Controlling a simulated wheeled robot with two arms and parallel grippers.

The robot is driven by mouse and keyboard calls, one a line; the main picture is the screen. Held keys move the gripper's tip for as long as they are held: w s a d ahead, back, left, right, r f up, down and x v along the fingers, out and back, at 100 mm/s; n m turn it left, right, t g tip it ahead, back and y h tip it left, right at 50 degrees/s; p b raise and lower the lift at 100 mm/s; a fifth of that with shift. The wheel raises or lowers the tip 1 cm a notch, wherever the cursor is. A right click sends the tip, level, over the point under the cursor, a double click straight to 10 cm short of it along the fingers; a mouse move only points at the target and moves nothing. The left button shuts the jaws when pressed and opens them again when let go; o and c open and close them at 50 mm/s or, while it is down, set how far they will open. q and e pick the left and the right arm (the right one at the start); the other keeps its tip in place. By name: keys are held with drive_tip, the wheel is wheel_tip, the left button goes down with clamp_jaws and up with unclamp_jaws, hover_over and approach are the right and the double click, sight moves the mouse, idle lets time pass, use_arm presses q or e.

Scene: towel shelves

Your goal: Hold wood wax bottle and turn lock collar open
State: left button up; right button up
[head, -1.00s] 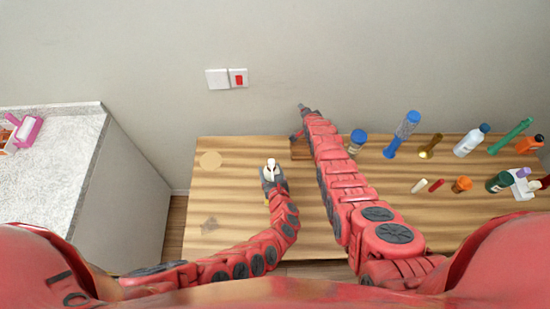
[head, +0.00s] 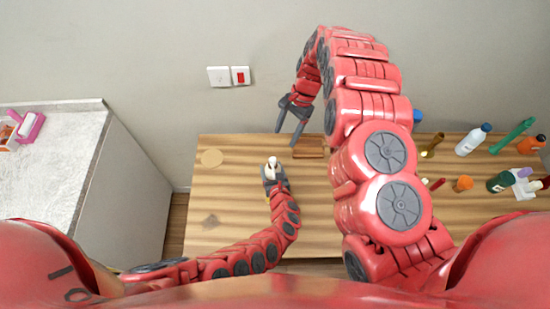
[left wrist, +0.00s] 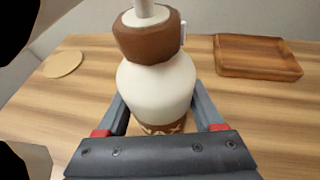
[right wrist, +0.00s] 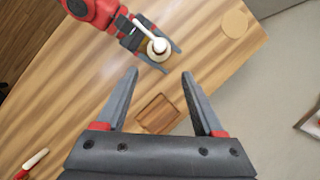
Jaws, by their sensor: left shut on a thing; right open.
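The wood wax bottle (left wrist: 157,90) is cream coloured with a brown lower band. It stands upright on the wooden table, with my left gripper (head: 271,172) shut around its body. Its brown lock collar (left wrist: 150,38) sits at the neck below a pale pump stem in the left wrist view. The bottle's pale pump top (head: 272,163) also shows in the head view, and from above in the right wrist view (right wrist: 158,46). My right gripper (head: 293,130) is open and empty, raised above the back of the table, to the right of and behind the bottle.
A small wooden tray (left wrist: 258,58) lies right of the bottle near the back edge. A round tan disc (head: 212,158) lies at the table's left. Several bottles and tubes, including a white one with a blue cap (head: 473,140), stand at the right. The front-left tabletop is clear.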

sight(275, 159)
drive_tip(key=x, duration=1.1)
drive_tip(key=shift+s+a+f, duration=0.2)
drive_tip(key=shift+s+f, duration=0.1)
drive_tip(key=shift+c, duration=0.2)
clamp_jaws()
